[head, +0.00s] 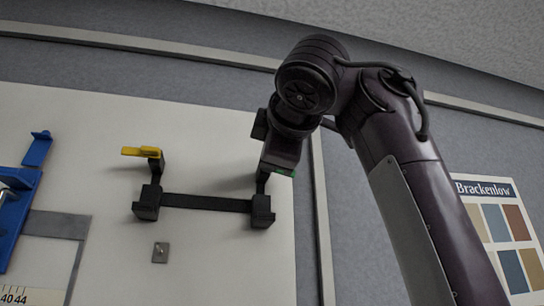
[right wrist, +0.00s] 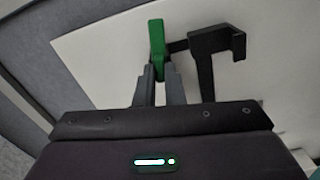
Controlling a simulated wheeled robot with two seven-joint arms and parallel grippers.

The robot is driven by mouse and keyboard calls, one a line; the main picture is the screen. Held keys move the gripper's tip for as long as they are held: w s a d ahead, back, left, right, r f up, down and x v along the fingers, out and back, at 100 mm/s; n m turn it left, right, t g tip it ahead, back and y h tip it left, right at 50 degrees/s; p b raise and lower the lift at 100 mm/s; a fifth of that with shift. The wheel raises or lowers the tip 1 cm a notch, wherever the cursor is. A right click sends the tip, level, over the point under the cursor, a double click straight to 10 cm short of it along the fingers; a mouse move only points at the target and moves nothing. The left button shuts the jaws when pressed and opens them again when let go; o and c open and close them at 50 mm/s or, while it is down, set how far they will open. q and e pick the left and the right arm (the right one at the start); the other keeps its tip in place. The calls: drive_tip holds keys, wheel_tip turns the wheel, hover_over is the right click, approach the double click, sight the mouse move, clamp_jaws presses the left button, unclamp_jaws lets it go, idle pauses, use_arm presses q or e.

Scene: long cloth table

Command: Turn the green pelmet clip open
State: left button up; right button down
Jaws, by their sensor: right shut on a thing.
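The green clip (right wrist: 157,42) shows in the right wrist view as a narrow upright piece against the white board. My right gripper (right wrist: 159,72) is shut on its lower part, with a grey finger on each side. A yellow clip (head: 141,152) sits on the bracket's left arm, pointing left. My left gripper is in neither view.
A black hooked arm (right wrist: 212,47) stands just right of the green clip in the right wrist view. A blue fixture (head: 15,215) is at the far left. A small grey plate (head: 160,252) is below the bracket. A Brackenlow colour chart (head: 497,232) hangs at right.

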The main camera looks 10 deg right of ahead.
drive_tip(key=shift+n, duration=1.1)
drive_tip(key=c, duration=1.5)
unclamp_jaws()
drive_tip(key=s+b, duration=0.3)
drive_tip(key=s, duration=0.4)
drive_tip(key=shift+s+b, duration=0.4)
